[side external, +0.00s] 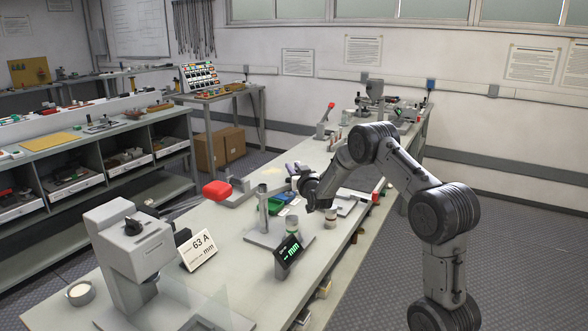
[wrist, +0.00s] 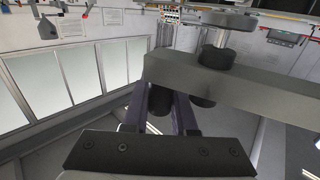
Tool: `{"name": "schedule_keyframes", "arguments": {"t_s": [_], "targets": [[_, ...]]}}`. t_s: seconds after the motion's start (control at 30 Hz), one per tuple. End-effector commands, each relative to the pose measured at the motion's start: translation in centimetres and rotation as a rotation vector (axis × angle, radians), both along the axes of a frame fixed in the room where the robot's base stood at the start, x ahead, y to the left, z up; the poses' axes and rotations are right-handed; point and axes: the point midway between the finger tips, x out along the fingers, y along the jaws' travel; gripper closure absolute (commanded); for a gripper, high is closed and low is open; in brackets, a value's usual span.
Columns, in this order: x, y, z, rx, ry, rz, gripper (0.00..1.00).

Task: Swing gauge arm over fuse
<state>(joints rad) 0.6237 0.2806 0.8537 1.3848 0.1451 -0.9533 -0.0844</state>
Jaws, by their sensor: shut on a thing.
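The gauge stands on the bench, with an upright post (side external: 263,212) and a tilted black display (side external: 288,256) reading dashes and "mm". My gripper (side external: 309,192) is beside the top of the post, above the gauge base. In the wrist view the grey gauge arm (wrist: 250,82) crosses in front of my gripper (wrist: 172,95), which is shut on it. A round disc and spindle (wrist: 226,22) sit on the arm. A small pale cylinder (side external: 292,224) stands behind the display, and another, banded one (side external: 330,218) is to its right. I cannot tell which is the fuse.
A card reading "63 A" and "mm" (side external: 198,250) stands left of the gauge, beside a grey machine (side external: 130,245). A red-handled device (side external: 217,190) is behind it.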

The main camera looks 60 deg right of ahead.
Motion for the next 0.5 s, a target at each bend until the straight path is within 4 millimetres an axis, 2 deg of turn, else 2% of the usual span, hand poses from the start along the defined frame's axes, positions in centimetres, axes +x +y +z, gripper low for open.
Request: {"name": "schedule_keyframes", "arguments": {"t_s": [0.27, 0.5], "targets": [[-0.4, 0.2, 0.0, 0.0, 0.001, -0.027, 1.0], [-2.2, 0.7, 0.0, 0.001, 0.001, -0.151, 1.0]]}}
